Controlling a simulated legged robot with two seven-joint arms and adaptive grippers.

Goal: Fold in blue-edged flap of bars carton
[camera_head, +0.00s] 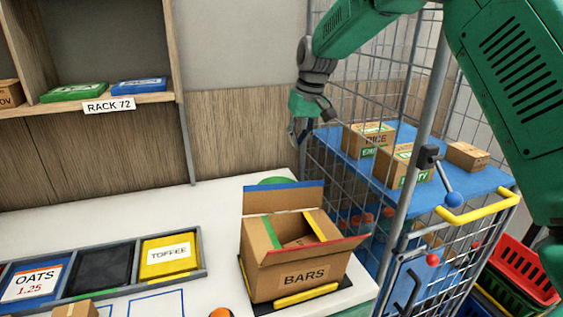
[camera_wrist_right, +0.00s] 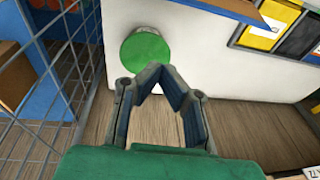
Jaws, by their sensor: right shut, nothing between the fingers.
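The bars carton (camera_head: 264,282) stands open on the white table, label facing front. Its blue-edged flap (camera_head: 283,200) stands up at the back. The same flap, brown with a blue edge, shows at the top of the right wrist view (camera_wrist_right: 225,8). The green-edged and yellow-edged flaps (camera_head: 315,226) slant at the opening, and the red-edged flap lies along the front. My right gripper (camera_head: 300,138) is above and behind the carton, beyond the table's back edge, apart from the flap. Its fingertips meet, empty, in the wrist view (camera_wrist_right: 160,72). My left gripper is not in view.
A wire cage (camera_head: 335,175) with small cartons on a blue shelf (camera_head: 425,196) stands right of the carton. A green disc (camera_wrist_right: 146,50) lies on the table behind the carton. Bins including toffee (camera_head: 170,257) sit left. Bare table lies between.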

